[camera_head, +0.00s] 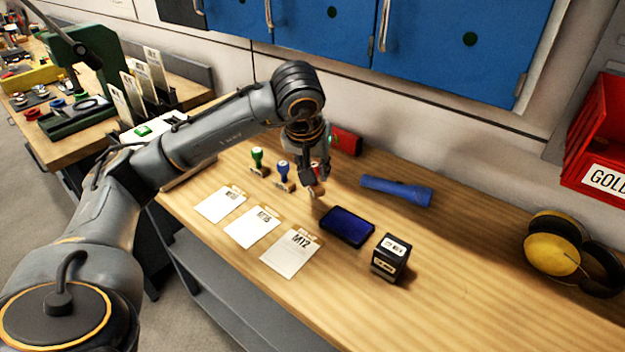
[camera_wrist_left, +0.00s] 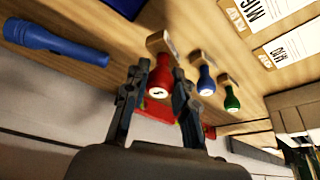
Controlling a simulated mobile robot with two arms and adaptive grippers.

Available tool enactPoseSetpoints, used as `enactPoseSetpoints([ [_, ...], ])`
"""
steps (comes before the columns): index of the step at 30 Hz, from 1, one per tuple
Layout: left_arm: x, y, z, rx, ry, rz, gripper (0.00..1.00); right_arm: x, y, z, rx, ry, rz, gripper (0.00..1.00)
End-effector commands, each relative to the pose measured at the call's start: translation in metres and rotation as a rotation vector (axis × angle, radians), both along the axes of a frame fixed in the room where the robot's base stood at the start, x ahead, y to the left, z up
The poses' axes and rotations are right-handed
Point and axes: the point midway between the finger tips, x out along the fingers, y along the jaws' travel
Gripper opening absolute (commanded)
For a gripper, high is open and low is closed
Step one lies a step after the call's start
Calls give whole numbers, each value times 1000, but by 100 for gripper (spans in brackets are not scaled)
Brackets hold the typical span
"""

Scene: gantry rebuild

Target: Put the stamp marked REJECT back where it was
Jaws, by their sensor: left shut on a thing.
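My left gripper (camera_head: 316,178) is shut on a stamp with a red handle (camera_wrist_left: 160,76) and a pale wooden base. Its marking cannot be read. The red stamp (camera_head: 317,189) is roughly upright, at the right end of the row with the blue stamp (camera_head: 283,172) and the green stamp (camera_head: 257,158). I cannot tell whether its base touches the bench. The blue stamp (camera_wrist_left: 205,80) and green stamp (camera_wrist_left: 231,98) also show in the left wrist view. The gripper fingers partly hide the red handle in the head view. My right gripper is out of view.
Several white cards, such as the M12 card (camera_head: 290,255), lie left. A blue flashlight (camera_head: 397,191) lies right. A red box (camera_head: 345,142) sits behind.

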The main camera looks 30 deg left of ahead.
Motion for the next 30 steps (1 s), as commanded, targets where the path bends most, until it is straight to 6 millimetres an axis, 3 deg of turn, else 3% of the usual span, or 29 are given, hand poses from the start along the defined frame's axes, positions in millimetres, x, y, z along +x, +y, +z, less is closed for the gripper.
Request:
enactPoseSetpoints([
  [9, 4, 7, -37, 0, 3, -1, 6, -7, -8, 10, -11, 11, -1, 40],
  [21, 5, 7, -45, 1, 0, -1, 6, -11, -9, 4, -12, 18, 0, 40],
  [22, 5, 7, -45, 1, 0, -1, 28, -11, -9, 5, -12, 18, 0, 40],
  [25, 5, 7, -44, 1, 0, 0, 48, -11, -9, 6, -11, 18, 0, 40],
  [30, 5, 7, -43, 1, 0, 0, 49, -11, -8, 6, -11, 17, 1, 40],
])
